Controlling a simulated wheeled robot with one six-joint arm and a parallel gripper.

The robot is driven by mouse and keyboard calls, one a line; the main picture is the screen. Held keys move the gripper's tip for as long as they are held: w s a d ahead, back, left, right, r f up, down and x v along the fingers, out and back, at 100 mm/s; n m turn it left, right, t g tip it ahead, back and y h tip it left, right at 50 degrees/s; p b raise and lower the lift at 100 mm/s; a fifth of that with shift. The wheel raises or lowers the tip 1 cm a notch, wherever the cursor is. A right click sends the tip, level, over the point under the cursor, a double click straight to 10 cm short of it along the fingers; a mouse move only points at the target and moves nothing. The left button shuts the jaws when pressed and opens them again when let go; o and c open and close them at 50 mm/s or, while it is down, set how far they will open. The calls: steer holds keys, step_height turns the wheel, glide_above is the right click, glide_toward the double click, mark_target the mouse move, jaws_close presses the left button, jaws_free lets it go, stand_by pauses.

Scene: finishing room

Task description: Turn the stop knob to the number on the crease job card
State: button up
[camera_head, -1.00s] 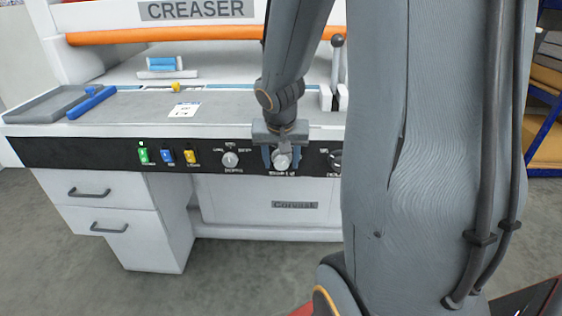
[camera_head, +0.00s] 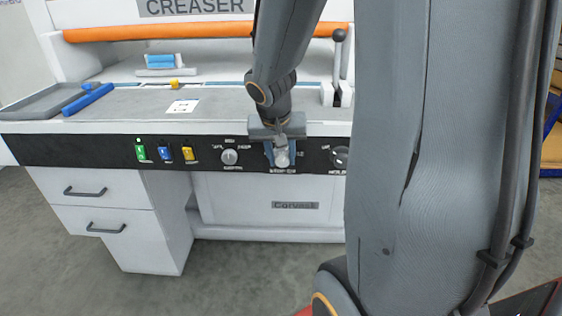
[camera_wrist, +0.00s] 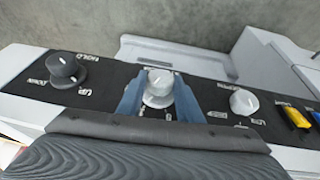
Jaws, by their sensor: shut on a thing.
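My gripper (camera_head: 283,155) is at the black control panel of the creaser. Its two blue fingers are shut on a light grey knob (camera_wrist: 158,84), one finger on each side, as the wrist view shows. I take this middle knob to be the stop knob; most of its label is hidden by my gripper. A white pointer mark shows on the knob's top, but the numbers around it are too small or covered to read. The job card (camera_head: 183,106) lies flat on the creaser's table, left of my arm. Its print is too blurred to read.
Another light grey knob (camera_head: 229,157) and green (camera_head: 140,153), blue (camera_head: 165,153) and yellow (camera_head: 188,153) switches sit left of my gripper. A dark knob (camera_head: 340,158) sits right. A blue bar (camera_head: 88,99) lies by a grey tray (camera_head: 40,101). A lever (camera_head: 338,60) stands behind.

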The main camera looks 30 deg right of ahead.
steer(key=shift+w+a+f+g+h+b, duration=0.15)
steer(key=shift+h+b, duration=0.25)
steer(key=shift+b, duration=0.75)
steer(key=shift+w+a+f+g+h+b, duration=0.1)
steer(key=shift+g+h+b, duration=0.25)
steer(key=shift+b, duration=0.75)
steer(key=n+g+h+b, duration=0.1)
steer(key=h+b, duration=0.1)
steer(key=b, duration=0.1)
steer(key=shift+a, duration=0.15)
steer(key=shift+w+a+f+n+g+h+b, duration=0.15)
steer(key=shift+g+h+b, duration=0.2)
steer(key=shift+h, duration=0.25)
steer(key=shift+s+r+n+g+h+b, duration=0.15)
steer(key=shift+g+h+b, duration=0.2)
steer(key=shift+h, duration=0.2)
steer(key=shift+w+f+n+g+h, duration=0.1)
steer(key=shift+n+g+h, duration=0.2)
steer(key=shift+h, duration=0.45)
steer(key=shift+w+f+n+g+h, duration=0.1)
steer(key=shift+g+h, duration=0.3)
steer(key=shift+h, duration=0.35)
steer(key=o, duration=1)
steer(key=shift+a, duration=0.15)
steer(key=v, duration=0.7)
steer(key=shift+a+r, duration=0.1)
steer(key=shift+a, duration=0.25)
